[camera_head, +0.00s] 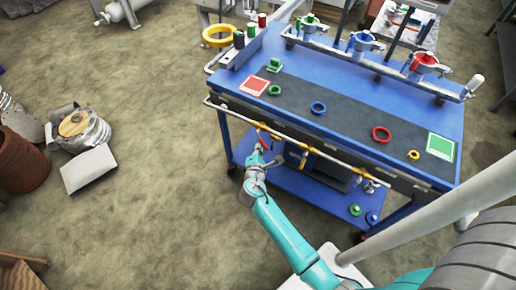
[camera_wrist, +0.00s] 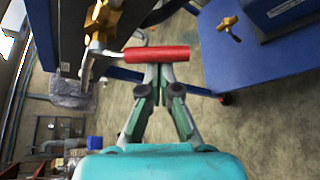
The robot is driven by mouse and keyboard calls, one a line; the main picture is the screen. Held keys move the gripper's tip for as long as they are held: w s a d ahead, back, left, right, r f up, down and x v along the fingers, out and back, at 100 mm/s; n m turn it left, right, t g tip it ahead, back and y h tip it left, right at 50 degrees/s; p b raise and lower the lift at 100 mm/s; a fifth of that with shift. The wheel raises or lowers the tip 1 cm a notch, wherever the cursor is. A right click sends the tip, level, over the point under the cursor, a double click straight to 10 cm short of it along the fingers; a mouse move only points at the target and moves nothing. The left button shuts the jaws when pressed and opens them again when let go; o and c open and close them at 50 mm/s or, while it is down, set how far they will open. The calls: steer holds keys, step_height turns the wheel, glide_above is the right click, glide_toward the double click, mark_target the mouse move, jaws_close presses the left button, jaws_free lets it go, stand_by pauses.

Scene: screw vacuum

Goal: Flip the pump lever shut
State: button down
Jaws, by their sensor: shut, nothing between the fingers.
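A lever with a red handle (camera_wrist: 157,54) joins a yellow valve body (camera_wrist: 103,22) at the cart's edge in the wrist view. The handle lies nearly level across the picture. My gripper (camera_wrist: 158,72) is shut and empty, its tips right at the handle's lower edge; I cannot tell whether they touch it. In the head view my gripper (camera_head: 256,156) is at the blue cart's front left, by the small red handle (camera_head: 262,139). The pump itself is not clear to me.
The blue cart (camera_head: 283,66) carries colored rings and several clamp valves on top. A front pipe (camera_head: 330,155) has more yellow valves. The lower shelf (camera_head: 315,190) holds a dark box and loose rings. Open floor (camera_head: 160,190) lies to the left.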

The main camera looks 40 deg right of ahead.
mark_target(266, 146)
steer(key=shift+s+d+r+n+g, duration=0.15)
steer(key=shift+s+n+g, duration=0.1)
steer(key=shift+n+g, duration=0.2)
steer(key=r+n+g, duration=0.1)
steer(key=s+r+n+g, duration=0.1)
steer(key=n+g, duration=0.1)
steer(key=s+r+n+g, duration=0.1)
steer(key=n, duration=0.1)
steer(key=shift+s+d+r+g+h, duration=0.15)
steer(key=shift+d+r+g+h, duration=0.1)
steer(key=shift+d+g+h, duration=0.15)
steer(key=shift+s+r, duration=0.1)
steer(key=shift+r, duration=0.3)
stand_by(0.7)
steer(key=shift+f, duration=0.15)
